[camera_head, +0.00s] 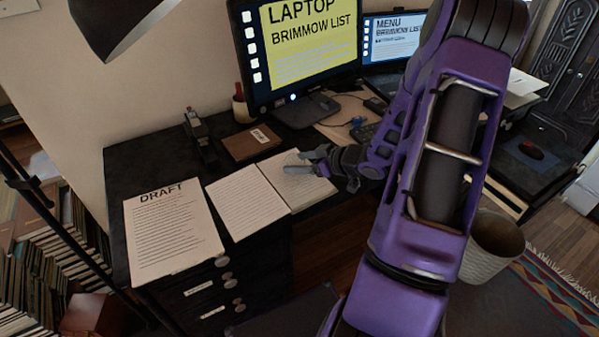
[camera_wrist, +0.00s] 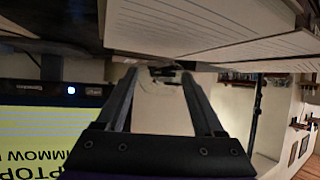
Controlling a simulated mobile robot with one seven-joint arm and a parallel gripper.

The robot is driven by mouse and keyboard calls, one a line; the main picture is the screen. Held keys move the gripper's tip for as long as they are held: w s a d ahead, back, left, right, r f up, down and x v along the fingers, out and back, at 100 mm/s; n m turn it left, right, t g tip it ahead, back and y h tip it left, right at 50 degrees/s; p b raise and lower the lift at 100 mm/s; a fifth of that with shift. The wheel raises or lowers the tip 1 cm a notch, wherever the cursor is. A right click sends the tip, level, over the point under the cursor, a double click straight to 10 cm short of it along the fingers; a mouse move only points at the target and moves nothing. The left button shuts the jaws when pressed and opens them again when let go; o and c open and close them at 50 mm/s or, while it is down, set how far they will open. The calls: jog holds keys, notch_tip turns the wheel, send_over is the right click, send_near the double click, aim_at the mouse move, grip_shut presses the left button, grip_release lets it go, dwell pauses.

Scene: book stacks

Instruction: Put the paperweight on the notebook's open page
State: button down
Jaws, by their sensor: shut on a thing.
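The open notebook (camera_head: 250,200) lies on the dark desk, with lined pages on both sides of its spine. My gripper (camera_head: 300,163) is over its right page, near the far part of that page. In the wrist view, which is upside down, my gripper (camera_wrist: 165,73) has its fingers closing in at the tips on a small thing, taken to be the paperweight. The paperweight is mostly hidden and its shape is unclear. The notebook's page edges (camera_wrist: 200,25) show close to the fingertips. I cannot tell whether the held thing touches the page.
A DRAFT sheet (camera_head: 172,228) lies left of the notebook. A brown book (camera_head: 250,143) and a dark stapler-like object (camera_head: 200,136) lie behind it. A monitor (camera_head: 300,50) stands at the back. A waste basket (camera_head: 493,248) stands on the floor at right.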

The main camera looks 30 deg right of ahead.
jog(key=shift+f+b, duration=0.3)
jog(key=shift+f, duration=1.05)
jog(key=shift+f, duration=0.15)
grip_release()
jog(key=shift+s+d+r, duration=0.15)
jog(key=shift+s+r, duration=0.05)
jog(key=shift+r, duration=0.1)
jog(key=p+v, duration=0.2)
jog(key=v, duration=0.9)
jog(key=shift+s+p, duration=0.25)
jog(key=shift+p, duration=0.05)
